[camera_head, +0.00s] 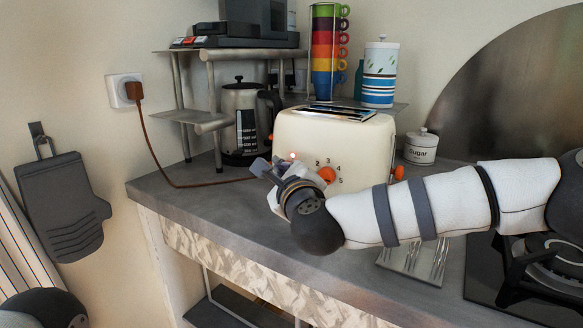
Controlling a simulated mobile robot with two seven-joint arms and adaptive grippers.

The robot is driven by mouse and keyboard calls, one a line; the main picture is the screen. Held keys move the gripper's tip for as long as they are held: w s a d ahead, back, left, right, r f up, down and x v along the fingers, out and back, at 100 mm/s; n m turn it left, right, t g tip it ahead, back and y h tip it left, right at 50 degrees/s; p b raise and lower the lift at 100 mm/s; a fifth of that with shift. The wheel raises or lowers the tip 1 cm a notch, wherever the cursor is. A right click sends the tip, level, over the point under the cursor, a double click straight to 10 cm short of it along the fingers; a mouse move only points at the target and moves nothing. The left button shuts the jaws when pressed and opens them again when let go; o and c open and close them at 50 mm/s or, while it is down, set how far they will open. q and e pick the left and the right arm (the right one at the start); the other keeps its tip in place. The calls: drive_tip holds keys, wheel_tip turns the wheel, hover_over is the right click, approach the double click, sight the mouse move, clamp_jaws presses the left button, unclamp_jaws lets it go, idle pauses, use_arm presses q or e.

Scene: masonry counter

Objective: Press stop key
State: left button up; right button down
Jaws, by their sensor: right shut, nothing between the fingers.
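The cream toaster (350,145) stands on the grey counter, with an orange dial (327,174) and numbers on its front and an orange lever (398,172) at its right end. A small reddish spot (292,156) shows on its front, just above my right gripper; I cannot tell if it is the stop key. No key label is readable. My right gripper (262,168) is shut and empty, close in front of the toaster's lower left front. The gripper and wrist hide part of that front. I cannot tell whether the fingertips touch it. My left gripper is out of view.
A kettle (240,120) stands behind left, by a metal shelf. A brown cord runs from the wall socket (124,90) towards the toaster. A sugar jar (421,148) stands right of it. Cutlery (415,262) and a hob (510,285) lie front right. The counter's left end is clear.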

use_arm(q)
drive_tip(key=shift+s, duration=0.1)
use_arm(e)
drive_tip(key=shift+w+d, duration=0.2)
drive_tip(key=shift+w, duration=0.1)
idle(0.3)
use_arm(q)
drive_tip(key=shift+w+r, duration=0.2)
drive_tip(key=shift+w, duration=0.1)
use_arm(e)
drive_tip(key=shift+s+a, duration=0.45)
drive_tip(key=shift+s, duration=0.15)
